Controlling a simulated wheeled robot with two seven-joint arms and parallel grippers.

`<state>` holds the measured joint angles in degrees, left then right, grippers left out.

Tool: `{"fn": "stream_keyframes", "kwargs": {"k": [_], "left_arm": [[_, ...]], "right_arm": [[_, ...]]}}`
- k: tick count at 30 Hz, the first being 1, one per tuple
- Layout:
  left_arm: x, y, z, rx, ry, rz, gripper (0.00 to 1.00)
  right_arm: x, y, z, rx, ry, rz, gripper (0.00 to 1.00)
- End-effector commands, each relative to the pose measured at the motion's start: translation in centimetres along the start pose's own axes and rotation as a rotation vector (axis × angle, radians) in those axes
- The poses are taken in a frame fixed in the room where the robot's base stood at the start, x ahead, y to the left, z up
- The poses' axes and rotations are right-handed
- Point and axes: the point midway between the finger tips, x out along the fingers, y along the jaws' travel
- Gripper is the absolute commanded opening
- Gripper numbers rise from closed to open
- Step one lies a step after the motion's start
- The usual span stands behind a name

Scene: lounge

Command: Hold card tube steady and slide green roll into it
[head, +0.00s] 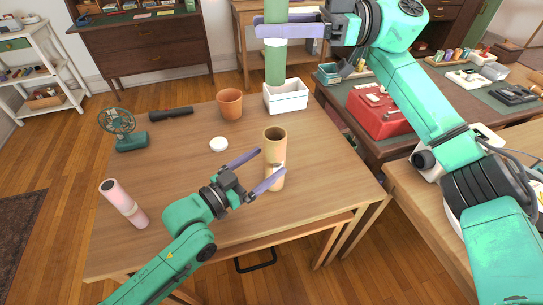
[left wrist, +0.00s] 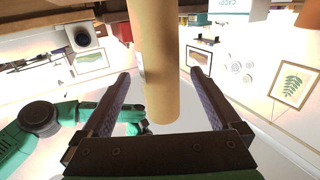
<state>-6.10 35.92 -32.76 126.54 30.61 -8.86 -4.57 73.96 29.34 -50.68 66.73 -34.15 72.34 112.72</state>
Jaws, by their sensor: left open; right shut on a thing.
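The tan card tube (head: 275,142) stands upright on the table, its open top facing up. My left gripper (head: 272,161) has its two purple fingers apart, one on each side of the tube, with a gap visible in the left wrist view, where the tube (left wrist: 157,65) shows between the fingers. My right gripper (head: 290,28) is shut on the green roll (head: 275,66), which has a pale band. The roll is upright and raised well above the tube, its top cut off by the frame. Its lower end overlaps the white box in the picture.
On the wooden table (head: 180,178) are a white box (head: 287,97), terracotta pot (head: 229,104), white disc (head: 219,144), green fan (head: 120,130), dark cylinder (head: 171,113) and pink roll (head: 124,203). A red toolbox (head: 380,112) sits on the right-hand bench.

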Motion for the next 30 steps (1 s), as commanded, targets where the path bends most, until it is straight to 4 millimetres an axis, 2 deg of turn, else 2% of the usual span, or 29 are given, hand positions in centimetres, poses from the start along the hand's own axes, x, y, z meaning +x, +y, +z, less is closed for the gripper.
{"fn": "stream_keyframes", "kwargs": {"k": [1, 6, 14, 15, 17, 18, 22, 23, 26, 30], "left_arm": [[1.2, 0.1, -0.3, -0.001, 0.006, 0.002, 0.97], [3.4, 0.0, -0.1, 0.000, 0.001, 0.000, 0.97], [3.8, 0.1, 0.0, 0.000, -0.001, 0.001, 0.97], [3.8, 0.0, 0.0, 0.000, -0.001, 0.001, 0.93], [3.8, 0.0, 0.0, 0.000, -0.001, 0.001, 0.70], [3.8, 0.0, 0.0, 0.000, -0.001, 0.001, 0.55], [3.8, 0.0, 0.0, 0.000, -0.001, 0.001, 0.05], [3.8, 0.0, 0.0, 0.000, -0.001, 0.001, 0.02], [3.8, 0.0, 0.0, 0.000, -0.001, 0.000, 0.02], [3.8, 0.0, 0.0, 0.000, -0.001, 0.000, 0.02]], "right_arm": [[0.0, 0.0, 0.0, 0.000, 0.000, 0.000, 0.00], [0.0, 0.0, 0.0, 0.000, 0.000, 0.000, 0.00], [0.0, 0.0, 0.0, 0.000, 0.000, 0.000, 0.00], [0.0, 0.0, 0.0, 0.000, 0.000, 0.000, 0.00], [0.0, 0.0, 0.0, 0.000, 0.000, 0.000, 0.00], [0.0, 0.0, 0.0, 0.000, 0.000, 0.000, 0.00], [0.0, 0.0, 0.0, 0.000, 0.000, 0.000, 0.00], [0.0, 0.0, 0.0, 0.000, 0.000, 0.000, 0.00], [-0.1, 0.1, 1.0, 0.003, 0.001, 0.024, 0.00], [-0.2, 0.3, 5.1, 0.004, 0.000, 0.130, 0.00]]}}
